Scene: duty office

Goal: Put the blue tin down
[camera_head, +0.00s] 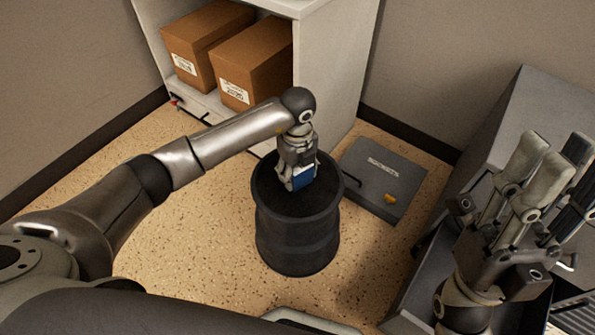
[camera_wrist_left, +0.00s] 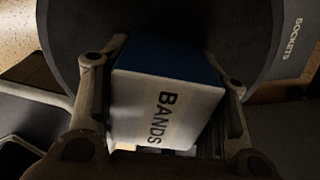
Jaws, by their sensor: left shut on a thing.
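The blue tin (camera_head: 304,178) is between the fingers of my left gripper (camera_head: 299,183), over the top of a black drum (camera_head: 297,240). In the left wrist view the tin (camera_wrist_left: 168,103) has a blue side and a pale face lettered BANDS, with a finger of the left gripper (camera_wrist_left: 165,110) on each side. The gripper is shut on it. I cannot tell whether the tin's underside touches the drum top. My right gripper (camera_head: 548,170) is at the right, away from the drum; its finger spacing is unclear.
A grey flat case (camera_head: 375,188) with a yellow latch lies on the floor right of the drum. A pale shelf unit (camera_head: 333,65) behind holds two cardboard boxes (camera_head: 208,40). A grey cabinet (camera_head: 505,110) stands at the right. Speckled floor is clear left of the drum.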

